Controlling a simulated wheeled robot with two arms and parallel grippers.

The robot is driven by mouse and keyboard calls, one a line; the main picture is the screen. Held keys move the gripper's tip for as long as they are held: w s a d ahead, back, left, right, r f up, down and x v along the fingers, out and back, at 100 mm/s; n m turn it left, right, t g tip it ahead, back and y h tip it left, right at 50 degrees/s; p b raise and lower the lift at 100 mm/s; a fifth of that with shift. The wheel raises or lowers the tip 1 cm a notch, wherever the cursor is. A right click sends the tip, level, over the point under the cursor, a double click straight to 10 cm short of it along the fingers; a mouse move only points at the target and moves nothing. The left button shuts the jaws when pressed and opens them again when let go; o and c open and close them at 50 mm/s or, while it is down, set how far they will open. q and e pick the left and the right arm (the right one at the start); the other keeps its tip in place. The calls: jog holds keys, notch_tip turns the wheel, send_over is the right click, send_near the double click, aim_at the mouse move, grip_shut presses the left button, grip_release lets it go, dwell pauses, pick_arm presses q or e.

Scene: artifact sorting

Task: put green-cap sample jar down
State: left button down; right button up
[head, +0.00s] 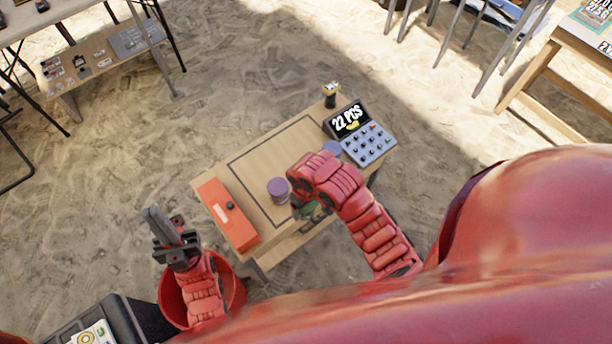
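My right arm reaches over the small wooden table (262,160), and its wrist hides most of my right gripper (300,207). A green patch (309,210), which may be the green-cap sample jar, shows just under that wrist near the table's front edge. I cannot tell whether the gripper holds it or whether it touches the table. A purple-capped jar (278,190) stands on the table just left of the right wrist. My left gripper (165,232) is off the table's left side, with no object visible in it; its finger gap is unclear.
An orange box (226,212) lies along the table's left end. A counter device reading "22 PCS" (361,133) and a small dark, yellow-topped item (331,94) are at the far right. A blue-purple disc (332,148) sits beside the device. A red bucket (236,284) stands below my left arm.

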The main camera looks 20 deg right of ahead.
jog(key=shift+s+a, duration=0.2)
jog(key=shift+s, duration=0.4)
jog(key=shift+w+f, duration=0.1)
jog(key=shift+w, duration=0.05)
jog(key=w+d+b, duration=0.1)
jog(key=w+b, duration=0.1)
jog(key=w, duration=0.2)
jog(key=w+d+f+b, duration=0.1)
jog(key=w, duration=0.3)
jog(key=w+d+b, duration=0.2)
jog(key=w, duration=0.2)
jog(key=shift+w+f+b, duration=0.2)
jog(key=shift+f+b, duration=0.1)
jog(key=shift+b, duration=0.05)
jog(key=shift+w+d+r+p, duration=0.2)
jog(key=shift+w+d+p, duration=0.05)
jog(key=shift+w+p, duration=0.2)
jog(key=shift+w+d, duration=0.2)
jog(key=shift+w, duration=0.4)
jog(key=shift+f+p, duration=0.65)
jog(key=shift+f, duration=1.2)
jog(key=shift+f, duration=0.1)
